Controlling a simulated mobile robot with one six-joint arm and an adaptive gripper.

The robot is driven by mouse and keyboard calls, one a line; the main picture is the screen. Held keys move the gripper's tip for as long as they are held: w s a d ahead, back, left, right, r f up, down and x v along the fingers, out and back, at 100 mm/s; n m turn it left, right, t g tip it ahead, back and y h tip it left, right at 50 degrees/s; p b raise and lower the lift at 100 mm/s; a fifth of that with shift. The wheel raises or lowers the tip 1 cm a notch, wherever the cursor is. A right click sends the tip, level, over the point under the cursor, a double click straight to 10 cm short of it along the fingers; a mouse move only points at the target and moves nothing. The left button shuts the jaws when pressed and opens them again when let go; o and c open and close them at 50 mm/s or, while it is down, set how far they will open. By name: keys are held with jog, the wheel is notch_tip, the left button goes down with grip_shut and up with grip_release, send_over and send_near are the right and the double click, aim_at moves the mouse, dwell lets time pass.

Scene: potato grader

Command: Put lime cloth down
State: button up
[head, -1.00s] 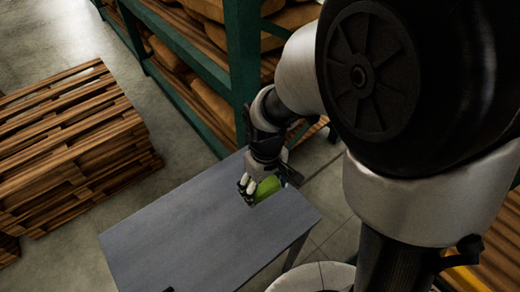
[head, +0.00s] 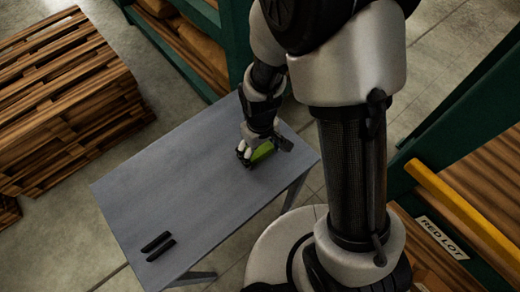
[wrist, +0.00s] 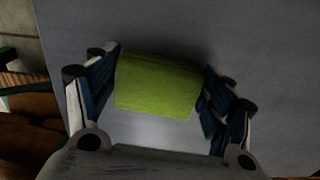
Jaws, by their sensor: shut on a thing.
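The lime cloth (wrist: 157,85) is a folded bright green piece between my gripper's two fingers in the wrist view.
Two black bars (head: 158,247) lie at the table's near left corner. Stacked wooden pallets (head: 60,100) stand on the floor at left. Green shelving (head: 238,45) stands behind the table. A shelf labelled RED LOT (head: 442,238) is at right. The table's middle is clear.

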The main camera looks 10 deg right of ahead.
jog(key=o, duration=1)
jog(key=shift+o, duration=0.2)
jog(key=shift+f, duration=0.1)
notch_tip(320, 180, up, 16)
jog(key=p, duration=0.6)
notch_tip(320, 180, up, 12)
jog(key=m+t, duration=0.2)
jog(key=m, duration=0.1)
send_over(258, 151)
jog(key=s+d, duration=0.4)
jog(key=d, duration=0.2)
jog(key=s+d+r+m+t, duration=0.2)
jog(key=s+d+r, duration=0.2)
jog(key=s+r, duration=0.2)
jog(key=shift+s+d+m+t+p, duration=0.3)
jog(key=shift+s+m, duration=0.1)
jog(key=shift+s, duration=0.75)
jog(key=shift+r, duration=0.1)
